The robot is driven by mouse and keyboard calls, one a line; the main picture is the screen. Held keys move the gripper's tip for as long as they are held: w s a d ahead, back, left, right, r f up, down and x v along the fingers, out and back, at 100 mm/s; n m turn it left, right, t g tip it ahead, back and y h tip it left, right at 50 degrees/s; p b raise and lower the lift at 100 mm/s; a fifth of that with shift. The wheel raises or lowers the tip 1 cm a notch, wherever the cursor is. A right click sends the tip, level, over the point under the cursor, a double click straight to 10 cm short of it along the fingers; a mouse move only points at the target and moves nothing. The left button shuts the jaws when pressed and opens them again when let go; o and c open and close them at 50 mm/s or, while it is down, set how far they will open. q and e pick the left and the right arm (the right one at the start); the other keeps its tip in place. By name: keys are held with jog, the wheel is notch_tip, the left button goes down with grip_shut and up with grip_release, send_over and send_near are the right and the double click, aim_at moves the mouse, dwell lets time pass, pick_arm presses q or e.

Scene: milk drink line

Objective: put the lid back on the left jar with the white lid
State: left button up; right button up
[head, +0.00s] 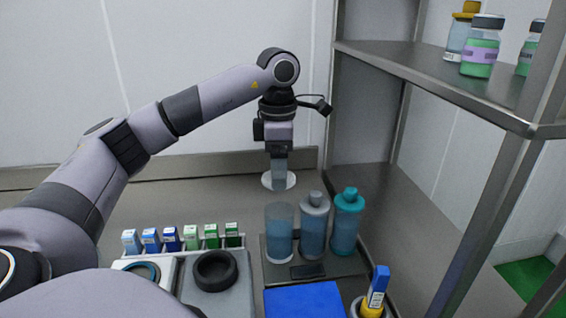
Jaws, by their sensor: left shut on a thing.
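My left gripper (279,170) points straight down behind the row of jars and is shut on the white lid (268,183), a round white disc at its fingertips. I cannot tell whether the lid touches the counter or hangs just above it. The left jar (279,234) is clear bluish, upright and open at the top. It stands at the left of a grey tray (273,271), nearer to me than the lid. My right gripper is not in view.
Beside the open jar stand a grey-lidded bottle (313,230) and a teal-lidded bottle (346,225). Several small boxes (172,238) line the left. A blue block (303,301) lies in front. A metal shelf (440,75) with jars overhangs the right. The back counter is clear.

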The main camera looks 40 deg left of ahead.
pick_arm(q)
jog(key=shift+s+f, duration=0.1)
jog(key=shift+f, duration=0.75)
notch_tip(320, 180, down, 3)
jog(key=b, duration=0.3)
jog(key=shift+r, duration=0.1)
jog(key=shift+f+b, duration=0.4)
jog(key=shift+f, duration=0.55)
jog(key=shift+r+p, duration=0.1)
jog(key=shift+p, duration=0.3)
jog(key=shift+f, duration=0.2)
dwell(0.8)
jog(key=o, duration=1.2)
jog(key=shift+o, duration=0.2)
